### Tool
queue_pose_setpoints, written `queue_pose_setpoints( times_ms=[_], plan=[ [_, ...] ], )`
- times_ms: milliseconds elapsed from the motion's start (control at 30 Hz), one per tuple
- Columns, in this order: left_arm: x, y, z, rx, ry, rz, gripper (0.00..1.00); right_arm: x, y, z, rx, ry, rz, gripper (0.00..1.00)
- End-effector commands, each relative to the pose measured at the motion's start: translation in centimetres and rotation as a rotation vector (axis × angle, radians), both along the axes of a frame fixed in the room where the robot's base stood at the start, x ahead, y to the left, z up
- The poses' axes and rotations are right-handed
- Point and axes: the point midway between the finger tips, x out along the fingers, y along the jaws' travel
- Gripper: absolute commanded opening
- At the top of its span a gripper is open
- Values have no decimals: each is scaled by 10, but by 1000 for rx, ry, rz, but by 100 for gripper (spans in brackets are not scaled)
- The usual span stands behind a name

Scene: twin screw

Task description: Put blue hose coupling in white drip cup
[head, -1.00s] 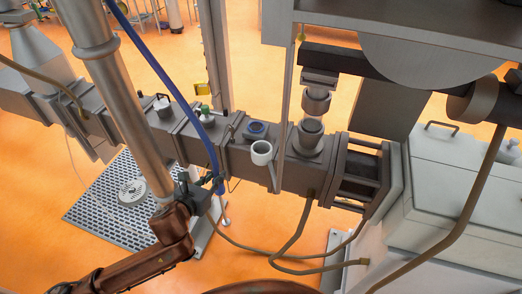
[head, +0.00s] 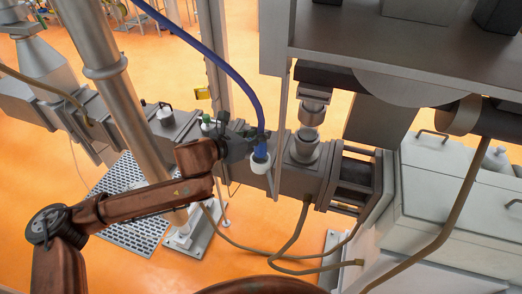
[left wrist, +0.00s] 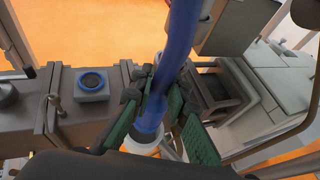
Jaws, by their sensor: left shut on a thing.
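The blue hose coupling (left wrist: 150,115) is the lower end of a thick blue hose that hangs from above, also seen in the head view (head: 261,149). My left gripper (head: 250,140) is shut on it, with green finger pads on either side in the left wrist view (left wrist: 155,100). The white drip cup (head: 260,165) is right under the coupling on the front of the grey machine barrel. In the left wrist view the cup (left wrist: 139,147) partly shows around the coupling's lower end, which appears within its rim. Depth inside is hidden. My right gripper is out of view.
A blue-ringed port (left wrist: 92,84) sits on the barrel beside the coupling. A grey cylindrical fitting (head: 304,145) stands right of the cup. A thin vertical post (head: 282,120) is close on the right. Brown hoses (head: 290,245) hang below.

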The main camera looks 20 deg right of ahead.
Motion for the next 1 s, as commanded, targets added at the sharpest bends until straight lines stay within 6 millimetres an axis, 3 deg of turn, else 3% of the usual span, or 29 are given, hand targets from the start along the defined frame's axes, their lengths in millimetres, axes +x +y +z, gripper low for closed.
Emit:
queue_pose_setpoints(
  times_ms=[467, 867, 900, 1000],
  plan=[
    [-1, 0, -55, -3, 0, 1, 0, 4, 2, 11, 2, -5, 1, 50],
    [0, 0, -61, -1, -4, 1, 0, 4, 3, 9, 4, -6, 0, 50],
    [0, 0, -61, -1, -4, 1, 17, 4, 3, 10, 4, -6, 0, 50],
    [0, 0, -60, -1, -3, 1, 24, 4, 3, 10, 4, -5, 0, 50]
  ],
)
